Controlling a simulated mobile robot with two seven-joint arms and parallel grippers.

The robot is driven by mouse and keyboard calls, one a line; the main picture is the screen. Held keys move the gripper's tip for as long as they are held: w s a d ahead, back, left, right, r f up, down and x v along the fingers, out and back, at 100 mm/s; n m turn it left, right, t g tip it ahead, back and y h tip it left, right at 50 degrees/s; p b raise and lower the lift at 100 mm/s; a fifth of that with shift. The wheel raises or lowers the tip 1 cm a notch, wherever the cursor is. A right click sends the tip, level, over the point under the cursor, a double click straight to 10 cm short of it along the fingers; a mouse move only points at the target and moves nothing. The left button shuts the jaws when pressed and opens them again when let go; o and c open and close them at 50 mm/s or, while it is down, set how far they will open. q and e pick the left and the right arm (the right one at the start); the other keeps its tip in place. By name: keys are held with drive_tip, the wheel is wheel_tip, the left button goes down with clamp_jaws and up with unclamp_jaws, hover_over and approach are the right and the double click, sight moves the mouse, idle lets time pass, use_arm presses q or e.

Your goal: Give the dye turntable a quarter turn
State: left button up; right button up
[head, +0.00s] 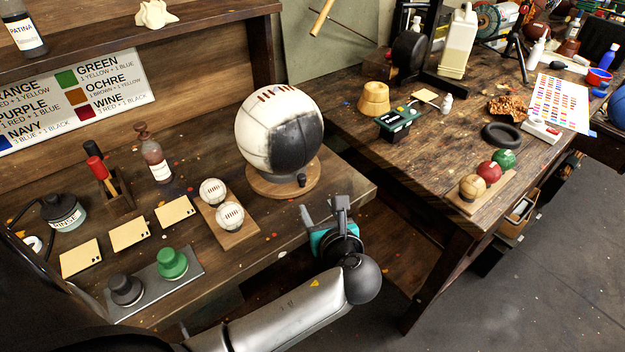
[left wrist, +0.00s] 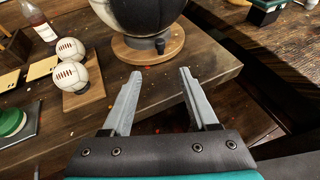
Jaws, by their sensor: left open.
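The dye turntable (head: 264,190) is a round wooden disc on the bench, with a small dark upright peg (head: 302,180) at its front right edge. A large white leather ball (head: 271,113) with a black panel sits on it. In the left wrist view the turntable (left wrist: 133,53) and its peg (left wrist: 160,46) lie ahead of my fingers. My left gripper (head: 324,212) is open and empty at the bench's front edge, apart from the peg; its fingers also show in the left wrist view (left wrist: 158,85). My right gripper is not in view.
Two small white balls (head: 229,215) sit on a wooden board left of the turntable. A dye bottle (head: 155,160) stands behind them. Green and black knobs (head: 172,262) sit on a metal plate at front left. A second bench (head: 430,150) holds tools and coloured balls.

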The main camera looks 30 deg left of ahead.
sight(303, 180)
use_arm(q)
drive_tip(key=b+x, duration=0.1)
drive_tip(key=x, duration=0.4)
drive_tip(key=b+x, duration=0.1)
drive_tip(key=x, duration=0.4)
drive_tip(key=b+x, duration=0.2)
drive_tip(key=x, duration=0.3)
drive_tip(key=shift+w+a+r, duration=0.1)
drive_tip(key=shift+w+r, duration=0.1)
drive_tip(key=shift+r, duration=0.05)
clamp_jaws()
idle(0.8)
